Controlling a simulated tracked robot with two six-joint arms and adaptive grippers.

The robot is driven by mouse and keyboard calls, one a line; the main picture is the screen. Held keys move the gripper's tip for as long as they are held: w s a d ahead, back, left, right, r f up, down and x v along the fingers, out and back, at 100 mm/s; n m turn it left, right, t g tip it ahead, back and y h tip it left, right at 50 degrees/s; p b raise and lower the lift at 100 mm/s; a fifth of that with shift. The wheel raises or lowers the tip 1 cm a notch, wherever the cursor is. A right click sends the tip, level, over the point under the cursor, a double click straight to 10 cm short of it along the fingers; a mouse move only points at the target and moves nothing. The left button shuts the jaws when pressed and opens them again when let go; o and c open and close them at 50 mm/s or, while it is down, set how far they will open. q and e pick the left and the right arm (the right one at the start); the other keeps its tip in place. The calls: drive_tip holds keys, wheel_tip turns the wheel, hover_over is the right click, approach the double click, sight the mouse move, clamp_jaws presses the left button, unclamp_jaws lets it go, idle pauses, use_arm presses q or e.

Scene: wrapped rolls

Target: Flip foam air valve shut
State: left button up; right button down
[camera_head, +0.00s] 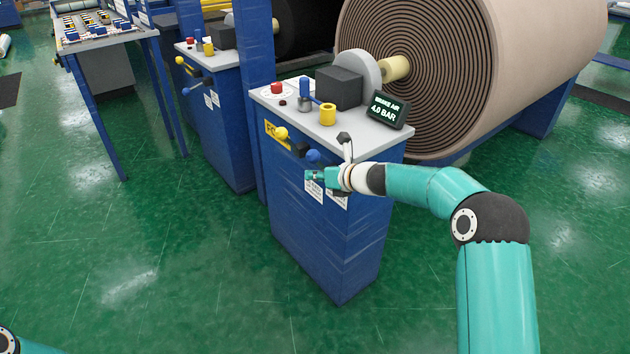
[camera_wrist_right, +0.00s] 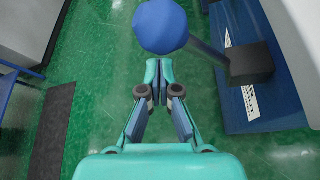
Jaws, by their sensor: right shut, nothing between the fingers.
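A blue cabinet (camera_head: 322,245) with a grey top carries two levers on its front. One lever ends in a yellow knob (camera_head: 281,133) beside a partly hidden yellow label starting "FO" (camera_head: 271,128). The other ends in a blue knob (camera_head: 313,156). In the right wrist view the blue knob (camera_wrist_right: 160,27) sits on a dark rod running to a black block (camera_wrist_right: 250,64) on the cabinet face. My right gripper (camera_head: 313,175) is shut and empty, just below the blue knob; its closed tips (camera_wrist_right: 158,66) appear close to it, contact unclear. My left gripper is out of view.
On the cabinet top are a display reading "BRAKE AIR 4.0 BAR" (camera_head: 389,110), a yellow cylinder (camera_head: 327,114), a blue post (camera_head: 306,90) and a red button (camera_head: 277,87). A large wrapped roll (camera_head: 450,70) stands behind. A similar cabinet (camera_head: 220,135) stands left. Green floor in front is clear.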

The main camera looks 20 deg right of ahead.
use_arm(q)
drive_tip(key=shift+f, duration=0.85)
use_arm(e)
drive_tip(key=s+f+v, duration=0.1)
drive_tip(key=v, duration=0.8)
drive_tip(key=shift+f, duration=0.3)
use_arm(q)
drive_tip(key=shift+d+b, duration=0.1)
drive_tip(key=shift+b, duration=0.2)
use_arm(e)
drive_tip(key=shift+s, duration=0.1)
